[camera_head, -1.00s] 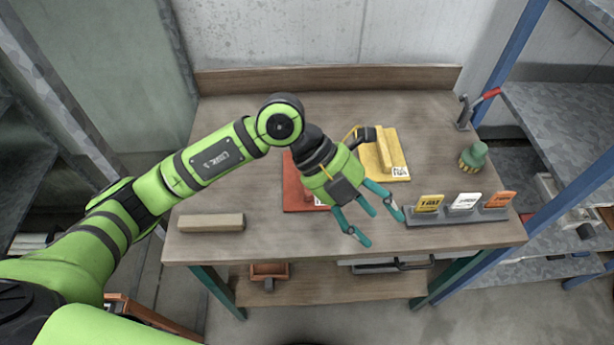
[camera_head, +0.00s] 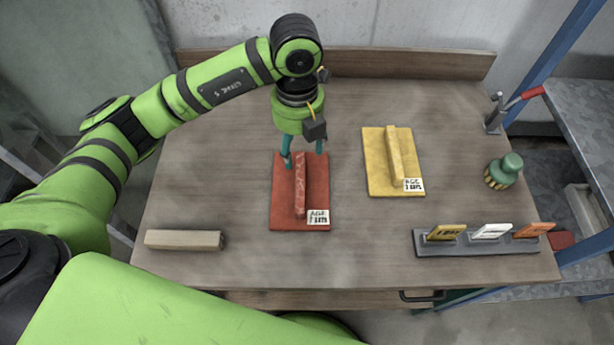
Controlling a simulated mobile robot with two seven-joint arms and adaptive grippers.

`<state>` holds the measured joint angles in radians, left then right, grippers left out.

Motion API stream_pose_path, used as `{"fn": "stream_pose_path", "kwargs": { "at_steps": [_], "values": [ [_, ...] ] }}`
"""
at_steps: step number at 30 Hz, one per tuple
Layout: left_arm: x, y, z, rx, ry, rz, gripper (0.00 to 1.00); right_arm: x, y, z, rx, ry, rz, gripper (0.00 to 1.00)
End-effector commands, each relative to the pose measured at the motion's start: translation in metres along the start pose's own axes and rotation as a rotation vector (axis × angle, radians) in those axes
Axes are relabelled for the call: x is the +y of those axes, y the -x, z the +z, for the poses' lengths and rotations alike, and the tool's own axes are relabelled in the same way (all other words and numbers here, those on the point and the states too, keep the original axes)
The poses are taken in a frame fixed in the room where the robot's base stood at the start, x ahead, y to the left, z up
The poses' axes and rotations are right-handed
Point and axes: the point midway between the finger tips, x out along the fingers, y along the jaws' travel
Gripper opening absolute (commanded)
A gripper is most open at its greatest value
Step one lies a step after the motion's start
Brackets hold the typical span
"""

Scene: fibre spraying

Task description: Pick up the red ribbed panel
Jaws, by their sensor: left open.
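The red ribbed panel (camera_head: 283,205) lies flat on the wooden table, left of the table's middle. A raised red rib (camera_head: 300,190) runs along it, and a white label sits at its near right corner. My left gripper (camera_head: 303,160) points down over the far end of the panel. Its teal fingers are open and apart, one on each side of the rib's far end. I cannot tell whether they touch the panel. My right gripper is not in view.
A yellow ribbed panel (camera_head: 376,180) lies to the right. A wooden block (camera_head: 184,240) is at front left. A grey card holder (camera_head: 480,245) with yellow, white and orange cards stands at front right. A green-topped brush (camera_head: 503,172) and a red-handled clamp (camera_head: 496,115) are at the right edge.

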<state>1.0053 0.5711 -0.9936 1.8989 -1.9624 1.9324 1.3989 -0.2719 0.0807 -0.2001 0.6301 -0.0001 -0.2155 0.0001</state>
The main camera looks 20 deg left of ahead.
Motion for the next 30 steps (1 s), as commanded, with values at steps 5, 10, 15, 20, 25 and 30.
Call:
{"fn": "stream_pose_path", "kwargs": {
  "at_steps": [5, 10, 15, 20, 25, 30],
  "values": [
    [-0.001, -0.036, 0.000, 0.000, -0.001, -0.002, 0.61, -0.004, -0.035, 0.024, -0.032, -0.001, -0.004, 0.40],
    [0.000, -0.048, 0.000, 0.002, 0.000, -0.001, 0.61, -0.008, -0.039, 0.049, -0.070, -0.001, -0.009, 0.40],
    [0.000, -0.062, -0.001, 0.004, -0.001, -0.001, 0.61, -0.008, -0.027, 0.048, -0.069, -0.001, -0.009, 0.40],
    [0.003, -0.082, -0.003, 0.006, 0.000, 0.001, 0.61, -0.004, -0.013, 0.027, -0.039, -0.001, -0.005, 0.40],
    [0.003, -0.107, -0.002, 0.003, -0.001, -0.001, 0.61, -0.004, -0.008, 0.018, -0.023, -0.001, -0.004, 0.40],
    [0.003, -0.114, -0.001, 0.000, -0.002, -0.002, 0.61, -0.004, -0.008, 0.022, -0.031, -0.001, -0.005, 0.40]
  ]
}}
